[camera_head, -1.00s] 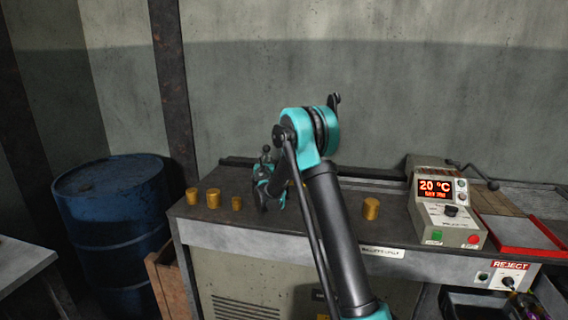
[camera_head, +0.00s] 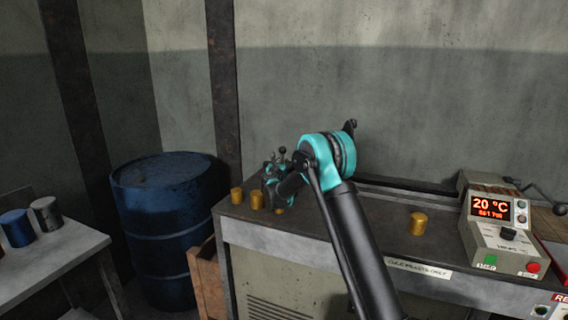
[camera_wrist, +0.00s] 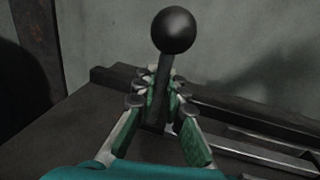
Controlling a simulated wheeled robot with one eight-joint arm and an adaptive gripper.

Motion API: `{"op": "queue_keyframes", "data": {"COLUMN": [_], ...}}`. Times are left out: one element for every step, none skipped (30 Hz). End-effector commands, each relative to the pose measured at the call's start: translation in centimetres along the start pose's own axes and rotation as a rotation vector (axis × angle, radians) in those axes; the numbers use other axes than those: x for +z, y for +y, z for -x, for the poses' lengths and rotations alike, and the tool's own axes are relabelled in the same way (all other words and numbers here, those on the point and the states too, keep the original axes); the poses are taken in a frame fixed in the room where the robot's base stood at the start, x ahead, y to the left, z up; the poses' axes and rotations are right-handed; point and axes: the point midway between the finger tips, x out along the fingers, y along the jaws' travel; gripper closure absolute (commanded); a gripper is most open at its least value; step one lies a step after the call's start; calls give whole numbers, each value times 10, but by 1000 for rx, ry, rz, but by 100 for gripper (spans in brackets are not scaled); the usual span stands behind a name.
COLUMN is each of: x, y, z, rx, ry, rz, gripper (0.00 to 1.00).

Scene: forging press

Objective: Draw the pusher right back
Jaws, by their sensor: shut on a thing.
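The pusher's handle is a dark upright stem with a black ball knob (camera_wrist: 174,30) on top. In the wrist view my gripper (camera_wrist: 160,100) is shut around the stem below the knob, with a finger on either side. In the head view the knob (camera_head: 282,150) stands just above my gripper (camera_head: 276,172), over the left part of the bench. Dark rails (camera_wrist: 245,118) run off to the right behind the handle in the wrist view. The foot of the handle is hidden by the fingers, and my arm covers part of the rail in the head view.
Brass billets (camera_head: 236,195) stand at the bench's left end, close in front of my gripper. Another billet (camera_head: 417,223) stands right of my arm. A control box (camera_head: 502,228) reading 20 °C is farther right. A blue drum (camera_head: 165,225) stands left of the bench.

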Motion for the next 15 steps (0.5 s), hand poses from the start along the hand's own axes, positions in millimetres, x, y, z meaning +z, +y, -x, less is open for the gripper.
{"op": "queue_keyframes", "data": {"x": [0, 0, 0, 0, 0, 0, 0, 0, 0, 0, 0, 0, 0, 0, 0], "y": [0, 0, 0, 0, 0, 0, 0, 0, 0, 0, 0, 0, 0, 0, 0], "z": [0, 0, 0, 0, 0, 0, 0, 0, 0, 0, 0, 0, 0, 0, 0], "rx": [1, 1, 1, 1, 1, 1, 1, 1, 1, 1, 1, 1, 0, 0, 0], "ry": [0, 0, 0, 0, 0, 0, 0, 0, 0, 0, 0, 0, 0, 0, 0], "rz": [0, 0, 0, 0, 0, 0, 0, 0, 0, 0, 0, 0, 0, 0, 0], "gripper": [100, 100, 89, 86, 82, 77, 73, 69, 68, 68, 68, 68, 68, 68, 68]}}
